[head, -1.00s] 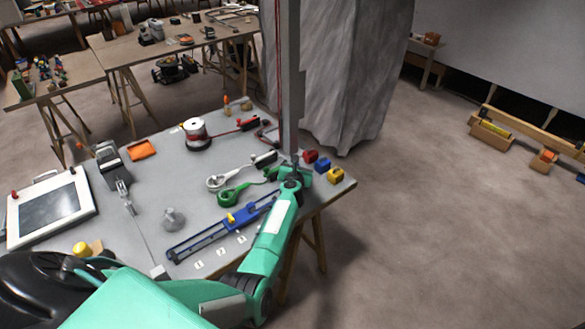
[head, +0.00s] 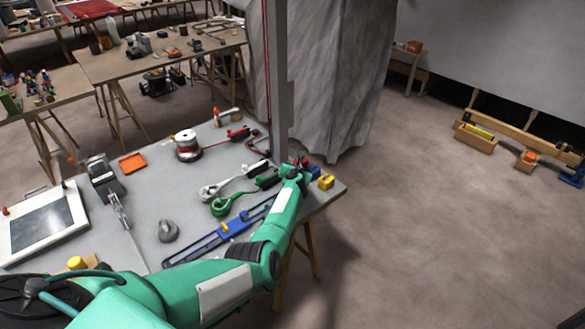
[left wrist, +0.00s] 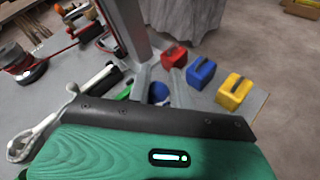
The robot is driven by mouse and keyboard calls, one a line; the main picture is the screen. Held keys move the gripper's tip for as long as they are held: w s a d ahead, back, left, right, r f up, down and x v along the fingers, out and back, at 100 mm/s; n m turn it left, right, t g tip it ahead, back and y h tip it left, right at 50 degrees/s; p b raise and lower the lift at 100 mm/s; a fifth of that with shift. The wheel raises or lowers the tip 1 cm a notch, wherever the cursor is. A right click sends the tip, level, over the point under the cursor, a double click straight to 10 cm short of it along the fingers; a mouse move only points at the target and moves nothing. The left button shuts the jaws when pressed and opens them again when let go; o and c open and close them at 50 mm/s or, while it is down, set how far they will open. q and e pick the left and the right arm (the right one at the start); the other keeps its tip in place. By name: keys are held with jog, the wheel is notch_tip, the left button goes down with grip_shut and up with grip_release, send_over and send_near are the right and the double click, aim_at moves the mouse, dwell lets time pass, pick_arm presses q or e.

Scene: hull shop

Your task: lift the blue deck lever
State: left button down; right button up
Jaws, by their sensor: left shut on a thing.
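My left gripper (head: 298,165) is at the table's right end, beside the grey post. In the left wrist view its two grey fingers (left wrist: 160,80) are shut on a rounded blue part (left wrist: 160,94), which fits the blue deck lever. Most of that part is hidden by the gripper body, and I cannot make it out in the head view. A separate blue block (left wrist: 201,73) stands apart from the fingers, between a red block (left wrist: 173,55) and a yellow block (left wrist: 235,91). My right gripper is not in view.
The grey post (head: 278,85) rises close to the gripper. White (head: 208,191) and green (head: 221,207) handles and a blue slotted rail (head: 200,247) lie to the left on the grey table (head: 145,195).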

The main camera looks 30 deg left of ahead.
pick_arm(q)
jog(key=shift+d+f, duration=0.45)
jog(key=shift+f, duration=0.15)
jog(key=c, duration=1.4)
grip_release()
jog(key=shift+o, duration=0.5)
jog(key=shift+r, duration=0.15)
jog(key=shift+w+a+r, duration=0.1)
jog(key=shift+a, duration=0.1)
jog(key=shift+r, duration=0.1)
